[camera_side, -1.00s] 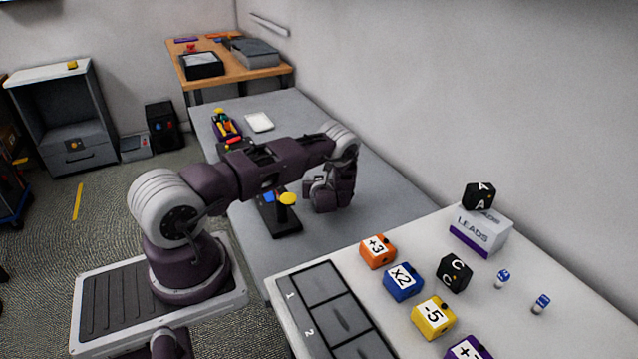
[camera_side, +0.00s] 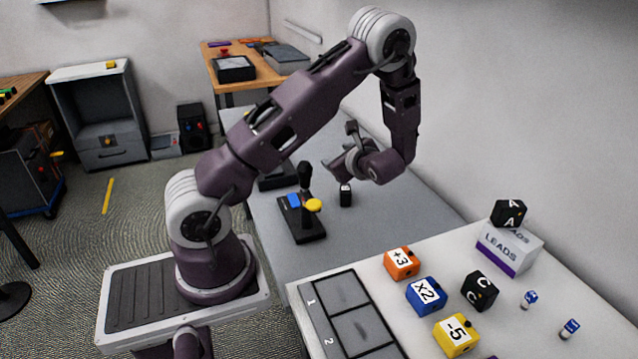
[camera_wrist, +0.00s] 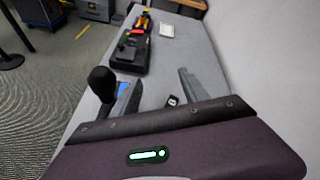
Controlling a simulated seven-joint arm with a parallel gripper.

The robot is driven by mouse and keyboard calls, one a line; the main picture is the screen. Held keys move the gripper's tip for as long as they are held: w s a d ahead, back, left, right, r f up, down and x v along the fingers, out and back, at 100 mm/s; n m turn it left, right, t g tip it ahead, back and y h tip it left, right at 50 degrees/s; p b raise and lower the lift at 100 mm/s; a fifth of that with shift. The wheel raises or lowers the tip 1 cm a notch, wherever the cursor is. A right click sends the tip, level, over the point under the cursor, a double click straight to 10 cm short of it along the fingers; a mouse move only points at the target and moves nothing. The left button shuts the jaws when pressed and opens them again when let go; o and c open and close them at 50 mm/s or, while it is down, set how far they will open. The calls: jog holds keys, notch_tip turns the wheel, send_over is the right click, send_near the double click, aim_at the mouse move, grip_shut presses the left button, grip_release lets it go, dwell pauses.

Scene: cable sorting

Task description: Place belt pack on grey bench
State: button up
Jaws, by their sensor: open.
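A small black block with a white mark (camera_side: 346,195), which I take to be the belt pack, stands on the grey bench (camera_side: 375,233). It is beside the joystick box. It also shows in the wrist view (camera_wrist: 172,101), between my fingers in the picture. My gripper (camera_side: 341,147) is open and empty, tilted, above the block and apart from it. In the wrist view the two fingers (camera_wrist: 158,92) are spread wide over the bench.
A joystick box (camera_side: 303,222) with a yellow button and blue part stands left of the block. A white table (camera_side: 390,275) in front holds labelled cubes, a grey tray (camera_side: 345,312) and a LEADS box (camera_side: 508,248). The bench's right side is clear; a wall bounds it.

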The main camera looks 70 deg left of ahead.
jog(key=s+d+r+n+t+h, duration=0.1)
jog(key=s+d+r+n+h, duration=0.3)
jog(key=d, duration=0.6)
jog(key=s+d+r+n+t+h, duration=0.2)
jog(key=s+d+r+n+h, duration=0.2)
jog(key=s+d+r, duration=0.3)
jog(key=s+d+r+n+t+h, duration=0.2)
jog(key=s+d+r+n+h, duration=0.3)
jog(key=d, duration=0.9)
jog(key=s+r, duration=0.1)
jog(key=s, duration=0.2)
jog(key=shift+r, duration=0.2)
